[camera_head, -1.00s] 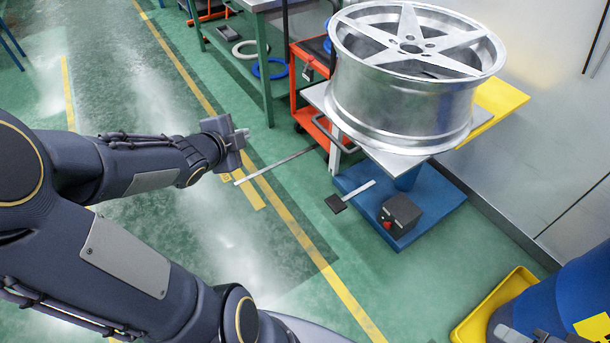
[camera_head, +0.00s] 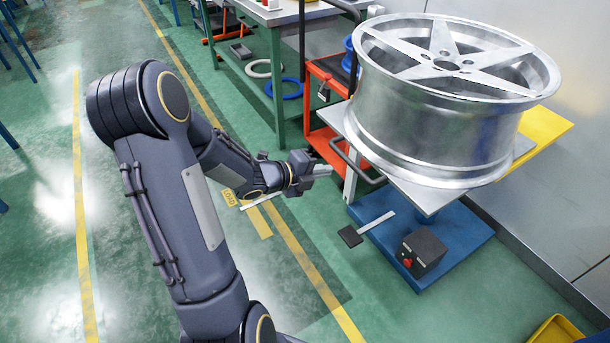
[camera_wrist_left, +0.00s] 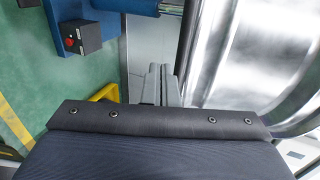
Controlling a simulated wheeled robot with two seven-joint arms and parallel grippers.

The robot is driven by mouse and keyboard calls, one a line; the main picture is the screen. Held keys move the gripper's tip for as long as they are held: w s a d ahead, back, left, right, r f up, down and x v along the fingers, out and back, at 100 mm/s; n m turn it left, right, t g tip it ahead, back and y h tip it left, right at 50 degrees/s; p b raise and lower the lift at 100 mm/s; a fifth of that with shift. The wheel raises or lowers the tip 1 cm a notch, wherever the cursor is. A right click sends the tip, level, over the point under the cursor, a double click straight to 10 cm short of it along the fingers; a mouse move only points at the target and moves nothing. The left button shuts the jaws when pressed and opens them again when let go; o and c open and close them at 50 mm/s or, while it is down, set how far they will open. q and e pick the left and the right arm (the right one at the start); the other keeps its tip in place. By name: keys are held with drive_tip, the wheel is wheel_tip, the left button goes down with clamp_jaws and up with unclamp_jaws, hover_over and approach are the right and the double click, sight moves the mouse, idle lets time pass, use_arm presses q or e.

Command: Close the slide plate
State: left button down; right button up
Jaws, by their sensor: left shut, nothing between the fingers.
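A large silver five-spoke wheel (camera_head: 445,110) rests on a flat grey metal plate (camera_head: 385,170) on the lift table. A yellow plate (camera_head: 546,128) sticks out behind the wheel on the right. Which of these is the slide plate I cannot tell. A dark bar handle (camera_head: 350,165) projects at the plate's left side. My left gripper (camera_head: 324,171) is shut and empty, just left of the handle; contact cannot be told. In the left wrist view the shut fingers (camera_wrist_left: 161,83) are beside the wheel (camera_wrist_left: 255,55). My right gripper is out of view.
The lift's blue base (camera_head: 455,240) carries a black control box (camera_head: 422,252) with a red button; a pedal (camera_head: 351,236) lies beside it. A red cart (camera_head: 325,110) and green-legged bench (camera_head: 272,60) stand behind. A wall is at right. Green floor at left is open.

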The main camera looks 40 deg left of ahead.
use_arm(q)
drive_tip(key=shift+w+d+r, duration=0.15)
drive_tip(key=shift+w+d, duration=0.05)
drive_tip(key=shift+w, duration=0.35)
drive_tip(key=shift+w+d+r, duration=0.15)
drive_tip(key=shift+w+d, duration=0.1)
drive_tip(key=shift+w, duration=0.3)
drive_tip(key=shift+w+d+r, duration=0.15)
drive_tip(key=shift+w+d, duration=0.05)
drive_tip(key=shift+w, duration=0.35)
